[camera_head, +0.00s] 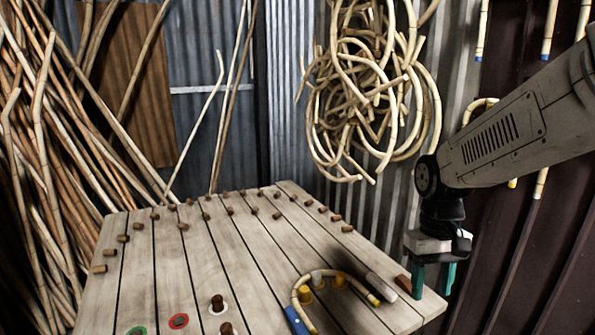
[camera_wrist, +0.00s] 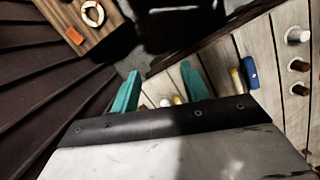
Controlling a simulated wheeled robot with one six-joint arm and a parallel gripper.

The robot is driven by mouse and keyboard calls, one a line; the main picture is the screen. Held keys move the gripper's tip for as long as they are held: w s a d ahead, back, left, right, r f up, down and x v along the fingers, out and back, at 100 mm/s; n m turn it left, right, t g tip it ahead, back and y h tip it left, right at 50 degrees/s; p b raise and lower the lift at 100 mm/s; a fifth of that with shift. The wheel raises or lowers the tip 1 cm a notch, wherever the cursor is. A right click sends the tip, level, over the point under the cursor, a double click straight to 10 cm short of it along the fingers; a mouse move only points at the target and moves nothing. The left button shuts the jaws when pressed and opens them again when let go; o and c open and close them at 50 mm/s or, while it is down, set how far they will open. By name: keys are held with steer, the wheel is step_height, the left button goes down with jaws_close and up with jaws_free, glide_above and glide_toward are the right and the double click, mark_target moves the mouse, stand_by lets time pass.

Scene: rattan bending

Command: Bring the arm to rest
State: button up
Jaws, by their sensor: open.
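My gripper (camera_head: 432,284) hangs at the right edge of the slatted wooden table (camera_head: 205,262), its two teal fingers pointing down and apart, with nothing visible between them. In the wrist view my gripper (camera_wrist: 160,88) also shows both teal fingers spread. My arm comes in from the upper right. To the left of the gripper, a bent rattan piece (camera_head: 322,273) lies on the table as an arch around yellow pegs, with a blue end (camera_head: 296,320). The blue end also shows in the wrist view (camera_wrist: 249,72).
Several short pegs (camera_head: 230,211) stand across the table. Rattan coils (camera_head: 370,90) hang behind; poles lean at left. A wooden surface (camera_wrist: 72,20) with a white ring shows in the wrist view.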

steer(key=s+r+t, duration=0.1)
steer(key=s+r, duration=0.1)
steer(key=s, duration=0.4)
steer(key=s+r+m+t, duration=0.1)
steer(key=s+r, duration=0.2)
steer(key=s, duration=0.3)
steer(key=s+d+r+t, duration=0.1)
steer(key=s+r, duration=0.2)
steer(key=s, duration=0.3)
steer(key=shift+s+m, duration=0.3)
steer(key=shift+s, duration=0.05)
